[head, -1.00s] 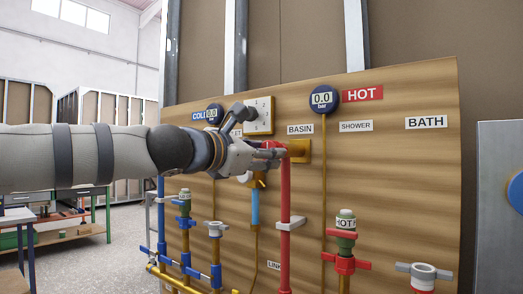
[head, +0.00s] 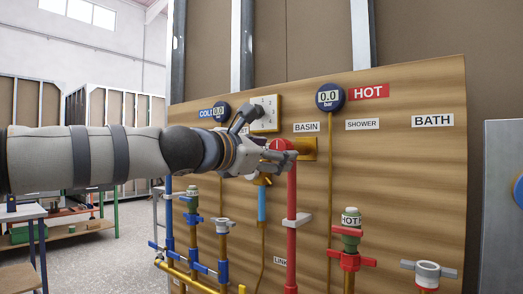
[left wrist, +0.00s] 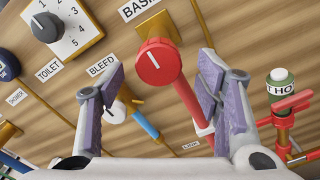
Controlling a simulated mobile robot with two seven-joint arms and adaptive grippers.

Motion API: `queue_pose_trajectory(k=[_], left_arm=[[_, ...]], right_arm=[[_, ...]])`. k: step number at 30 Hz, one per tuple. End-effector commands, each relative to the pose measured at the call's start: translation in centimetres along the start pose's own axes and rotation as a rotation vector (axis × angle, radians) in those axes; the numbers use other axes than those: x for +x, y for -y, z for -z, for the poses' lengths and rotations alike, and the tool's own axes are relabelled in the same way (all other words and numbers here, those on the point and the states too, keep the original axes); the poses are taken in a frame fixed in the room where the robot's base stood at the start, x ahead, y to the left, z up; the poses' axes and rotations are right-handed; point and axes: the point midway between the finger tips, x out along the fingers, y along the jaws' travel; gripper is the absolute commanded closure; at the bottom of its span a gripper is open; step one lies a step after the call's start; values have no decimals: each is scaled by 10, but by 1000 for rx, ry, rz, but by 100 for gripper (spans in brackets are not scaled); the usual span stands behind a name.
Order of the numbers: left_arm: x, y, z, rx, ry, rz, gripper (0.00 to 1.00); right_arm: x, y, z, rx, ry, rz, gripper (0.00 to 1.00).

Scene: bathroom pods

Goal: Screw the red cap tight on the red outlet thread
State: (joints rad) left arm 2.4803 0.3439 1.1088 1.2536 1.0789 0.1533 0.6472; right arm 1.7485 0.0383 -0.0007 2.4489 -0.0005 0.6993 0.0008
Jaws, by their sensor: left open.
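The red cap (left wrist: 155,62) with a white line mark sits on the front of the brass basin outlet (left wrist: 155,24), above the red pipe (left wrist: 188,103). The cap also shows in the head view (head: 278,145), partly behind my fingers. My left gripper (left wrist: 160,85) is open, with one purple-padded finger on each side of the cap. Gaps show between the pads and the cap in the left wrist view. In the head view my left gripper (head: 270,158) reaches in from the left at the cap. The outlet thread is hidden behind the cap. My right gripper is not in view.
A numbered selector dial (head: 264,114) sits close above the left gripper. A white bleed knob (left wrist: 115,112) is near the left finger.

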Motion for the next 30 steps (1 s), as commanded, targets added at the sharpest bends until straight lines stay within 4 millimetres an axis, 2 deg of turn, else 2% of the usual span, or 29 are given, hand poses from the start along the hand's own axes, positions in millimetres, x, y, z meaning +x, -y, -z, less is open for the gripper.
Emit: queue_pose_trajectory(k=[9, 13, 17, 27, 29, 30], left_arm=[[-82, -2, -2, 3, 7, -4, 41], [-103, -1, -2, 3, 6, -4, 41], [-111, -1, -1, 2, 5, -3, 41], [-111, 0, 0, 3, 2, -1, 41], [-108, 6, 8, 16, -13, 8, 41], [-104, 14, 19, 35, -35, 21, 41]], right_arm=[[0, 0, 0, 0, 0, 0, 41], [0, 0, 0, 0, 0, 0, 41], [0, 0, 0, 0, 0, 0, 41], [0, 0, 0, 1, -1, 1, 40], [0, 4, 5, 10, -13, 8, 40], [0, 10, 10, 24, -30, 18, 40]])
